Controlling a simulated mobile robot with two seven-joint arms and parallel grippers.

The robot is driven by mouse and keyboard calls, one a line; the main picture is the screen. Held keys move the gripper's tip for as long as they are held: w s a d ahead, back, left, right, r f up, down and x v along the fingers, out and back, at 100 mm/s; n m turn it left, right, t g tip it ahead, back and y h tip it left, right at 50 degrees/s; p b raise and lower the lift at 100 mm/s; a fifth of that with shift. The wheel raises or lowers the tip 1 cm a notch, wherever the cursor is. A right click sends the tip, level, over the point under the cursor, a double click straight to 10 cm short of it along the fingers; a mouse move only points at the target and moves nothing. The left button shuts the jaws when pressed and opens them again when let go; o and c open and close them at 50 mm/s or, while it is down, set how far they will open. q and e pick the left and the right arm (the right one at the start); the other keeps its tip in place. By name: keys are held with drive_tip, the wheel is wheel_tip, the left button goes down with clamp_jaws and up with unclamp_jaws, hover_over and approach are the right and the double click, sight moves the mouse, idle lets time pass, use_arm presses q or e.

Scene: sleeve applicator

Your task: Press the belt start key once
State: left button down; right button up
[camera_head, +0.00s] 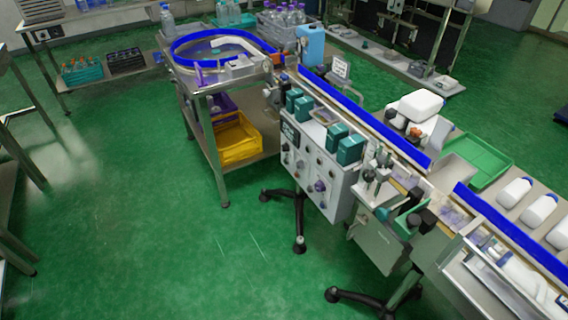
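A light grey control box (318,172) with several small knobs and keys on its front stands at mid-picture, below the conveyor. The keys are too small to tell which one is the belt start key. Several dark green blocks (350,149) sit along the top of the box. The conveyor (365,118) with blue side rails runs from upper left to lower right behind it. Neither of my grippers shows in this view.
A steel table with a blue-rimmed round turntable (222,38) stands at upper left, a yellow bin (237,141) on its lower shelf. Black stand feet (299,245) reach onto the green floor (130,200), which is open at left. White bottles (538,211) lie at right beside a green tray (487,160).

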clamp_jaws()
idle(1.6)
